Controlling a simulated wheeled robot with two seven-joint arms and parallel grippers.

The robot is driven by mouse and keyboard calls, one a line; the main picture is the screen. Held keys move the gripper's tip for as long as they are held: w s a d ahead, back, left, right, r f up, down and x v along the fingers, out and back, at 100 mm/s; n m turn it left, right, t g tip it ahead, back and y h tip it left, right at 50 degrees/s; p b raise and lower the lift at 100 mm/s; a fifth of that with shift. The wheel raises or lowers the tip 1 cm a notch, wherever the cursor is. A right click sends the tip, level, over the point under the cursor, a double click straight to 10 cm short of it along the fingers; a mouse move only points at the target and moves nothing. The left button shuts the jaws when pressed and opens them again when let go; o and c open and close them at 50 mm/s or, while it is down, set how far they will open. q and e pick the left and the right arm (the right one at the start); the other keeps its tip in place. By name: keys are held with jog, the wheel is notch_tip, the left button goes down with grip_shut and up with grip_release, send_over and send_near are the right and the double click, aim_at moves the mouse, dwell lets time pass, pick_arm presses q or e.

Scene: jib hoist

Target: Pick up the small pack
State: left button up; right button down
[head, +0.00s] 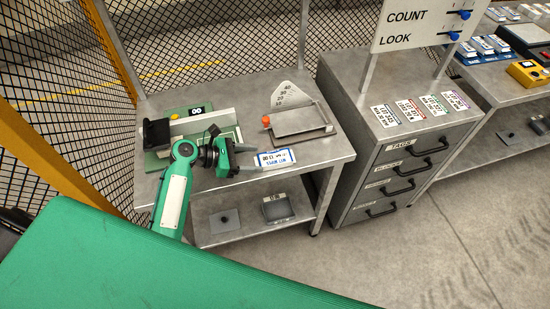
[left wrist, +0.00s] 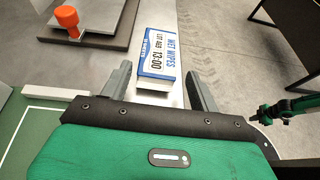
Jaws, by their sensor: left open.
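The small pack (head: 275,158) is a white and blue packet labelled "WET WIPES". It lies near the front right edge of the steel table. My left gripper (head: 250,159) is open just left of it in the head view. In the left wrist view the pack (left wrist: 158,55) shows ahead, between the lines of the two grey fingers (left wrist: 160,90).
A steel tray device with an orange knob (head: 266,121) and a fan-shaped scale stands behind the pack. A green-based fixture (head: 198,128) is at the left of the table (head: 320,151). A drawer cabinet (head: 386,180) stands to the right. The floor in front is clear.

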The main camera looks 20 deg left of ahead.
aim_at(269, 158)
pick_arm(q)
jog(key=shift+p+x, duration=0.55)
jog(key=shift+x, duration=2.6)
jog(key=shift+w+a, duration=0.1)
jog(key=shift+c, duration=0.4)
jog(key=c, duration=0.7)
